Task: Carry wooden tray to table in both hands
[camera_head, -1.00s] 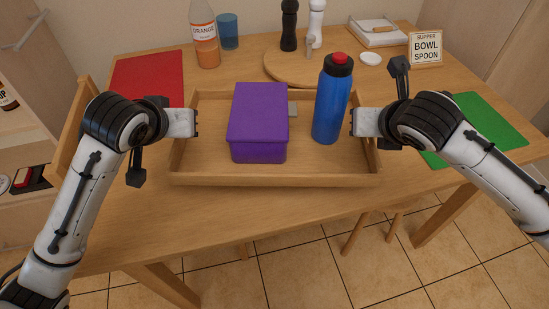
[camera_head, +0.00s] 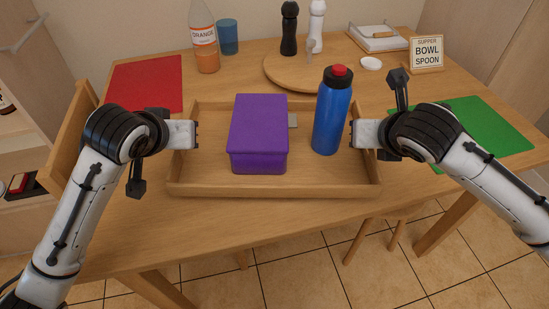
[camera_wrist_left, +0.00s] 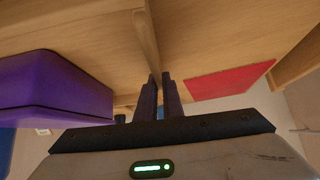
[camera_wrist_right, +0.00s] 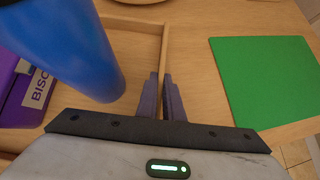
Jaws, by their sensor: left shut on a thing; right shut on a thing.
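The wooden tray (camera_head: 330,189) is level at the front middle of the table (camera_head: 150,232) in the head view. I cannot tell whether it touches the tabletop. A purple box (camera_head: 258,130) and an upright blue bottle (camera_head: 332,115) with a red cap stand in it. My left gripper (camera_head: 194,134) is shut on the tray's left wall, which also shows in the left wrist view (camera_wrist_left: 148,40). My right gripper (camera_head: 355,134) is shut on the right wall, which also shows in the right wrist view (camera_wrist_right: 164,50).
A red mat (camera_head: 147,85) lies behind left and a green mat (camera_head: 490,125) to the right. Behind the tray stand a round board (camera_head: 290,72), an orange bottle (camera_head: 204,45), a blue cup (camera_head: 228,37) and a sign (camera_head: 426,52). The table's front strip is clear.

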